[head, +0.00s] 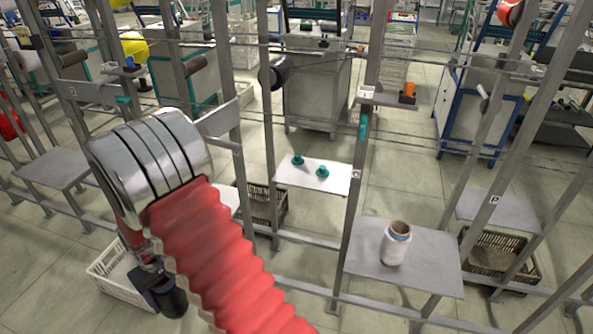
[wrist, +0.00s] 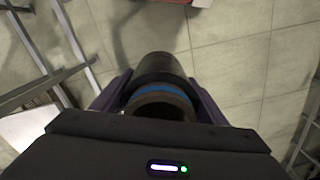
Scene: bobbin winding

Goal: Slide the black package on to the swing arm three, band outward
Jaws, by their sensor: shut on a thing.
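My gripper (wrist: 158,98) is shut on the black package (wrist: 160,67), a dark cylinder with a blue band around it. The band lies toward the palm side, and the dark body points away from me. In the head view the gripper (head: 150,272) hangs below my arm at the lower left, with the dark package (head: 172,302) at its end, apart from the frame. A black cylinder (head: 282,72) sits on the rack at upper middle. I cannot tell which holder is swing arm three.
A white package with a blue band (head: 397,246) stands on a right shelf (head: 435,265). Two green pieces (head: 322,171) lie on a middle shelf (head: 338,182). Upright posts and thin rails cross the view. A pale crate (head: 112,272) stands on the floor near my gripper.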

